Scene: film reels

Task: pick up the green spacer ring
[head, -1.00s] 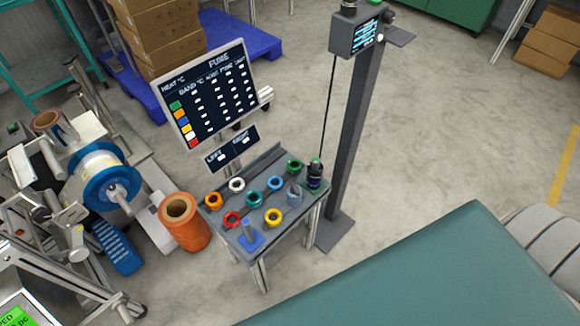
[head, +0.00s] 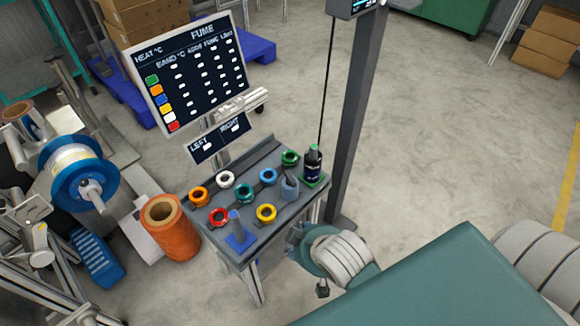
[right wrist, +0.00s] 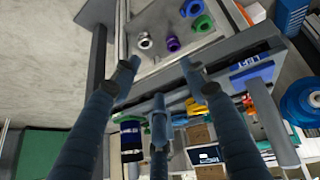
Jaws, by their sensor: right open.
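The green spacer ring (head: 290,158) sits at the far right corner of the small grey table (head: 262,244), next to a dark bottle (head: 313,165). The bottle also shows inverted in the right wrist view (right wrist: 131,138); I cannot make out the tabletop green ring there. My right gripper (right wrist: 160,78) is open, with nothing between its fingers. It appears low beside the table, apart from the ring. In the right wrist view another green ring (right wrist: 203,24) lies on a pale surface near purple and grey rings. My left gripper is not in view.
White (head: 225,179), blue (head: 268,176), orange, teal, red and yellow (head: 266,212) rings share the table with a grey cup (head: 290,188) and a blue-based peg (head: 238,230). A sign board (head: 200,75) stands behind. A dark post (head: 355,110) rises on the right.

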